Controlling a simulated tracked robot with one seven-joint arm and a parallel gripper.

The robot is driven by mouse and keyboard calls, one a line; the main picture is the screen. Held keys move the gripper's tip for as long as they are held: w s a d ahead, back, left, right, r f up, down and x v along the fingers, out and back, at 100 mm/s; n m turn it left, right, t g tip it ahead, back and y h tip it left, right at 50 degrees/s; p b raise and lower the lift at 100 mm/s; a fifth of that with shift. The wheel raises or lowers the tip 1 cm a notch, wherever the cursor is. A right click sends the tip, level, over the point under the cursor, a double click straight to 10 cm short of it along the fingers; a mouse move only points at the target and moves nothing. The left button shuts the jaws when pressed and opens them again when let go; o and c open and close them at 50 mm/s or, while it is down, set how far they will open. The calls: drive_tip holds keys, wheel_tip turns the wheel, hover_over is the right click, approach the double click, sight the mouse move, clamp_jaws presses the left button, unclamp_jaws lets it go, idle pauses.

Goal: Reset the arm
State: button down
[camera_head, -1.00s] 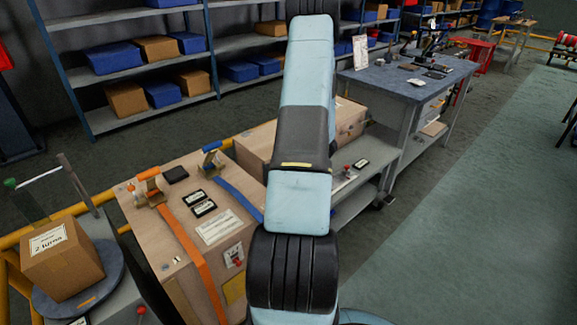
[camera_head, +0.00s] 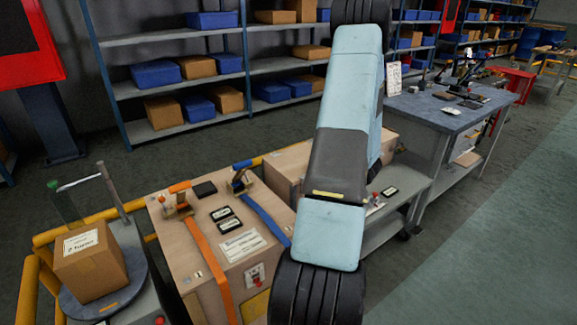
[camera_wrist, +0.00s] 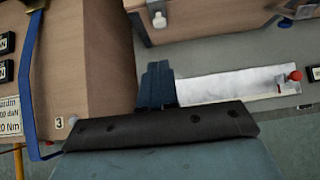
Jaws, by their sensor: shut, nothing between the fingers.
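My arm (camera_head: 338,150) stands raised in the middle of the head view, its light blue and black links leaning up to the right. In the wrist view my gripper (camera_wrist: 158,82) shows as dark blue fingers, shut and empty. It points over the gap between a wooden crate (camera_wrist: 105,70) on the left and a grey bench surface (camera_wrist: 215,100) with a pale panel on the right. I cannot tell its height above them.
A strapped wooden crate (camera_head: 215,285) stands left of my arm, with an orange strap (camera_head: 210,262) and a blue strap (camera_head: 265,222). A cardboard box (camera_head: 92,262) sits on a round plate at far left. A workbench (camera_head: 445,108) stands right. Shelves line the back; the right floor is clear.

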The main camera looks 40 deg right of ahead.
drive_tip(key=w+a+r+n+y, duration=0.2)
drive_tip(key=w+a+r+n, duration=0.2)
drive_tip(key=a+r, duration=0.3)
drive_tip(key=w+a+r+n+y, duration=0.2)
drive_tip(key=w+a+r+n, duration=0.1)
drive_tip(key=a+r+n, duration=0.3)
drive_tip(key=a+r+n+g+y, duration=0.2)
drive_tip(key=a+r+n, duration=0.5)
drive_tip(key=a+r, duration=0.6)
drive_tip(key=s+a+r+n+g, duration=0.1)
drive_tip(key=s+a+r+n, duration=0.15)
drive_tip(key=a, duration=0.25)
drive_tip(key=s+a+r+n+g+h, duration=0.1)
drive_tip(key=s+a+r+n, duration=0.1)
drive_tip(key=s+a+n, duration=0.25)
drive_tip(key=s+a+r+n+g, duration=0.1)
drive_tip(key=s+a+r+n, duration=0.2)
drive_tip(key=a, duration=0.3)
drive_tip(key=s+a+r+n+h, duration=0.1)
drive_tip(key=s+r+n+h, duration=0.1)
drive_tip(key=s+n, duration=0.3)
drive_tip(key=s+a+r+n+t+h, duration=0.1)
drive_tip(key=s+a+r+n+h, duration=0.1)
drive_tip(key=s, duration=0.5)
drive_tip(key=shift+r+n, duration=0.55)
drive_tip(key=shift+n, duration=0.85)
